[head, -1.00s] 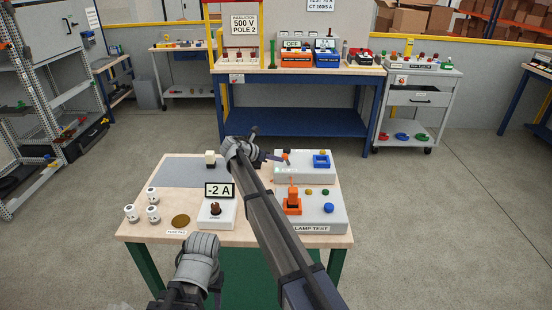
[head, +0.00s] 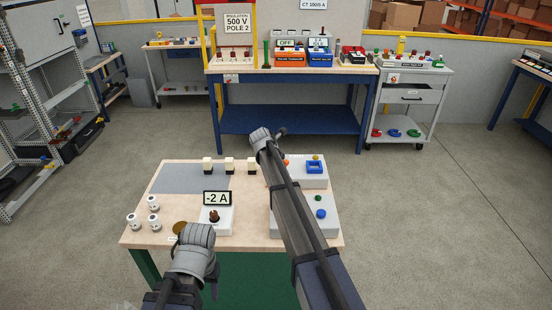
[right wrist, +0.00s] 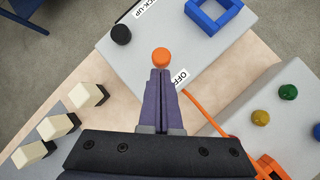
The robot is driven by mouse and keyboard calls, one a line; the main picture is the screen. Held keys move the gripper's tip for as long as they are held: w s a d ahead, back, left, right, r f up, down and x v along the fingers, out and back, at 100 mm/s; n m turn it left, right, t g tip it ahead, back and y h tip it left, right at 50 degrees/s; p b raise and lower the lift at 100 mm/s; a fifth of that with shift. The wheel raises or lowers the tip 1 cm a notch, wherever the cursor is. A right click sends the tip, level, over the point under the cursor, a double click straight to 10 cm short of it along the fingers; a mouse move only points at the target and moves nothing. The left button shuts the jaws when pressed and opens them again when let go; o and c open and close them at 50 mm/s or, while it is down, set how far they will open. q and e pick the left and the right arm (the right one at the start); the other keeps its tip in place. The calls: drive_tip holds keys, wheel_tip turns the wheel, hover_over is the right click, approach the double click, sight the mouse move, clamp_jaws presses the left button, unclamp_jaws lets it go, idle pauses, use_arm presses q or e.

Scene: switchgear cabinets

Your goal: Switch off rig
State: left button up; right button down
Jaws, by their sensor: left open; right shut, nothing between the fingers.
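An orange round knob (right wrist: 161,56) sits on a light grey box (right wrist: 180,45) beside an "OFF" label. It also shows in the head view (head: 286,162) just right of my right arm. My right gripper (right wrist: 161,74) is shut and empty, its fingertips right by the knob; I cannot tell whether they touch it. In the head view my right arm hides that gripper. My left gripper (head: 212,284) is low at the table's front left, mostly hidden by its own wrist. A display reading "-2 A" (head: 217,198) stands behind a brown knob (head: 214,215) on a white box.
A blue square frame (right wrist: 213,10) and a black knob (right wrist: 121,35) share the grey box. Another box with green (right wrist: 288,92) and yellow (right wrist: 260,117) knobs and an orange part (right wrist: 268,166) stands nearby. Three cream blocks (right wrist: 88,95) and several white cylinders (head: 134,222) stand on the table.

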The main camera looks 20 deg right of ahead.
idle(0.3)
drive_tip(key=shift+r+p, duration=0.6)
drive_tip(key=shift+r, duration=0.25)
drive_tip(key=shift+s+a+r, duration=0.15)
drive_tip(key=shift+s+a, duration=0.1)
drive_tip(key=shift+a, duration=0.15)
drive_tip(key=s+p+v, duration=0.1)
drive_tip(key=p+v, duration=0.9)
drive_tip(key=v, duration=0.2)
drive_tip(key=shift+d, duration=0.25)
